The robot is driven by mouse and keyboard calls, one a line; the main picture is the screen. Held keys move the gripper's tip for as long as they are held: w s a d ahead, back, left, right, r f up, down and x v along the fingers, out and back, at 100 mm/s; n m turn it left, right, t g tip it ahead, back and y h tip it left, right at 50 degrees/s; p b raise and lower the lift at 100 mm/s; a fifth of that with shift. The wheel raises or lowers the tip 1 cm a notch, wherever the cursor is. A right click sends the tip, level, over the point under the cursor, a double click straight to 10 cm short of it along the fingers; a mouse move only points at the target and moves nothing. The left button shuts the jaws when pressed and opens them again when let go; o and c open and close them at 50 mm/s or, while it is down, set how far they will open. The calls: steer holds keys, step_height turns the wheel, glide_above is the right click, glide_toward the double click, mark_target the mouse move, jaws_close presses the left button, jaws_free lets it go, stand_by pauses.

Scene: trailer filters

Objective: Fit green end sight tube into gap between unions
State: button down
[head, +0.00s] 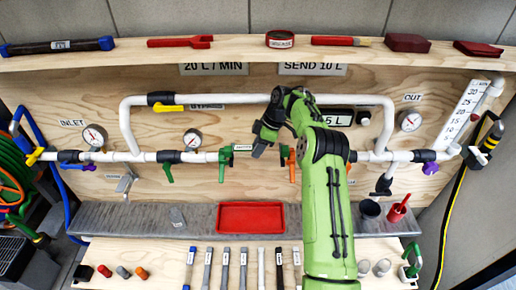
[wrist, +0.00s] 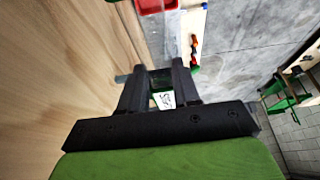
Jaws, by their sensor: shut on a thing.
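My gripper (head: 262,146) is at the gap in the main pipe line, between a green-labelled union (head: 228,152) on the left and an orange union (head: 287,158) on the right. In the wrist view the gripper (wrist: 163,72) is shut on the sight tube, whose green part with a white label (wrist: 163,98) shows between the fingers. A clear end pokes out left of the fingers. The fingers hide most of the tube, so I cannot tell whether it touches either union or how well it lines up.
A red tray (head: 251,217) lies on the grey shelf below. The bypass pipe (head: 225,100) arches above and behind my arm. Gauges (head: 193,138) and valve handles stand along the line. Several tools lie on the front bench.

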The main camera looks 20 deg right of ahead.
steer(key=shift+w+d+r+p, duration=0.15)
steer(key=shift+w+p, duration=0.15)
steer(key=shift+w, duration=0.15)
steer(key=shift+f, duration=2.05)
steer(key=c, duration=0.8)
jaws_free()
steer(key=shift+r, duration=0.1)
